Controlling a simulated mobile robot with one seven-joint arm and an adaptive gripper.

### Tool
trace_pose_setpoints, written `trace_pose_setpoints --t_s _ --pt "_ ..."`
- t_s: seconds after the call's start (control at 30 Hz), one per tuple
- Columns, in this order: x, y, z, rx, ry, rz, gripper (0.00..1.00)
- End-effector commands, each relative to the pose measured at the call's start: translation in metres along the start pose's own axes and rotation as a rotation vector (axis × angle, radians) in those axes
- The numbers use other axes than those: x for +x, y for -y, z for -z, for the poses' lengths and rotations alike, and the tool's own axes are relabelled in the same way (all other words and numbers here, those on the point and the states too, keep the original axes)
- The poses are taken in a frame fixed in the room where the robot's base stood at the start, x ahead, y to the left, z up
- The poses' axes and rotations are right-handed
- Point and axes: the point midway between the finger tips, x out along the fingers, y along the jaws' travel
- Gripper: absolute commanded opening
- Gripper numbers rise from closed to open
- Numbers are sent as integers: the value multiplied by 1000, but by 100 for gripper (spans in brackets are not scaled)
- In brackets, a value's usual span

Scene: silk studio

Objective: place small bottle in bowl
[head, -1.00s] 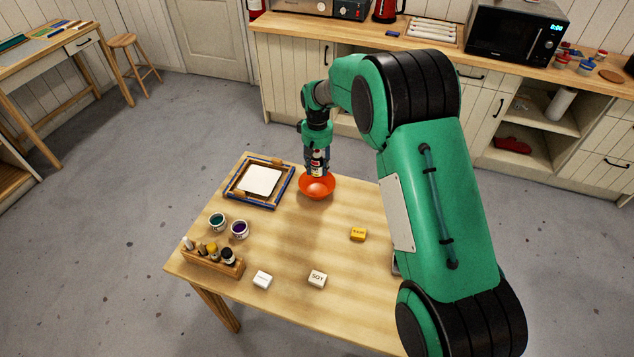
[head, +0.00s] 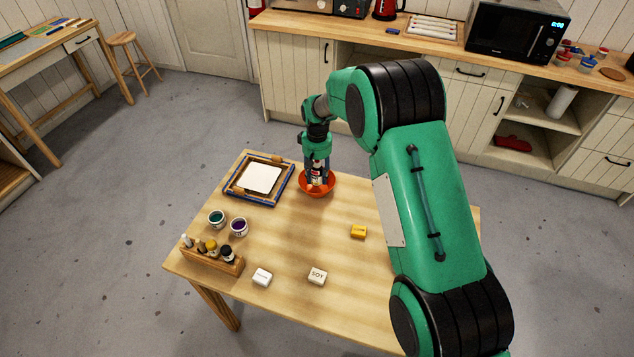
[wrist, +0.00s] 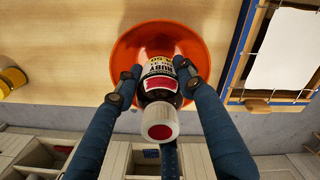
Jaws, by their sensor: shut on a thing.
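The small bottle (wrist: 160,84) has a dark body, a white label reading "RUBY" and a white cap with a red top. My gripper (head: 317,175) is shut on the bottle, with blue fingers on both sides of it in the wrist view (wrist: 158,82). The orange bowl (head: 329,187) stands at the table's far edge. The bottle is upright over the bowl in the head view, its lower end at or inside the rim. I cannot tell whether it touches the bowl's bottom. The bowl also shows behind the bottle in the wrist view (wrist: 135,50).
A blue-edged frame with a white sheet (head: 262,178) lies left of the bowl. Paint jars (head: 238,227) and a wooden rack of bottles (head: 213,262) stand at the left. The table's middle (head: 300,225) is clear.

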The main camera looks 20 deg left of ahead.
Motion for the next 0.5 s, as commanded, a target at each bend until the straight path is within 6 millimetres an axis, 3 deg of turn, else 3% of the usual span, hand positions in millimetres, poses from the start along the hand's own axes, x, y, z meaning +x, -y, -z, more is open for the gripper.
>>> trace_pose_setpoints --t_s 0.23,0.5 --pt "3 0 0 0 0 0 10" --pt "31 0 -1 0 2 0 10"
